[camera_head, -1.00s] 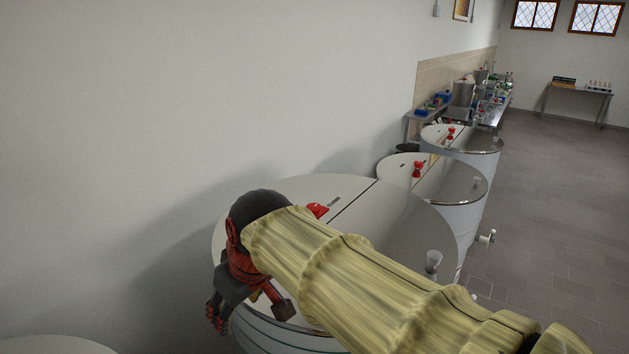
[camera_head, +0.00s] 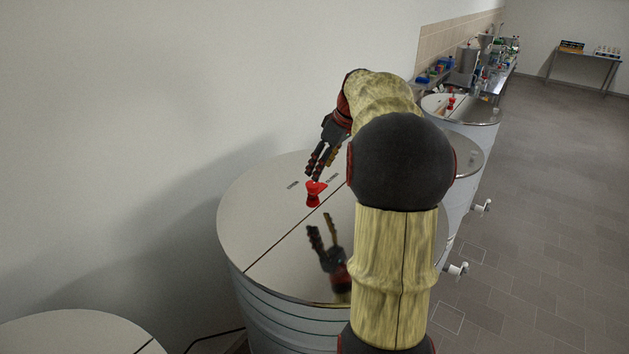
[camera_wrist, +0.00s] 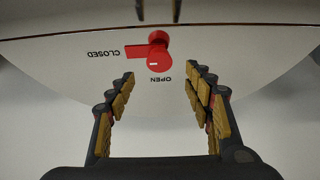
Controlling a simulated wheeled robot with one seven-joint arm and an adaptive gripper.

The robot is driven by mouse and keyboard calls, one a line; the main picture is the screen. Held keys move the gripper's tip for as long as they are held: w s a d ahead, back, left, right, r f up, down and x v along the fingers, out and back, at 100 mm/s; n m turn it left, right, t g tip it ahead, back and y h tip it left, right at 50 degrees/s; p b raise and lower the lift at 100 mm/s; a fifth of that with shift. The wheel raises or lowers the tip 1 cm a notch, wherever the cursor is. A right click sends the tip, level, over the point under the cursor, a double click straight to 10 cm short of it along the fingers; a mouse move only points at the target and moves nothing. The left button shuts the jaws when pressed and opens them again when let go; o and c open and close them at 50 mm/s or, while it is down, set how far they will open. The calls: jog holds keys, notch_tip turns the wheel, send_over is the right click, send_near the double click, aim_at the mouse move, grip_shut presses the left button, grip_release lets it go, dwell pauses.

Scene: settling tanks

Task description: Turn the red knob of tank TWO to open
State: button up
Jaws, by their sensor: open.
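The red knob (camera_head: 315,192) stands on the lid (camera_head: 262,215) of the nearest full tank; no tank number is legible. In the wrist view the knob (camera_wrist: 158,53) has its pointer toward the word CLOSED (camera_wrist: 103,53), on the left. The word OPEN (camera_wrist: 160,79) is just below the knob, upside down. My gripper (camera_head: 320,165) is over the lid, at the knob's wall side, fingers pointing down toward it. In the wrist view my gripper (camera_wrist: 161,76) is open and empty, its fingertips either side of OPEN, apart from the knob.
The wall (camera_head: 130,130) runs close along the left. More tanks stand behind, one with its own red knob (camera_head: 451,103). Another lid (camera_head: 70,335) shows at lower left. White taps (camera_head: 457,269) stick out on the right, where the tiled floor is clear.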

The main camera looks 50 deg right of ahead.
aim_at(313, 184)
jog(key=shift+p+x, duration=0.5)
jog(key=shift+x, duration=3.35)
jog(key=shift+d, duration=0.1)
jog(key=c, duration=0.4)
jog(key=c, duration=0.7)
jog(key=shift+c, duration=0.2)
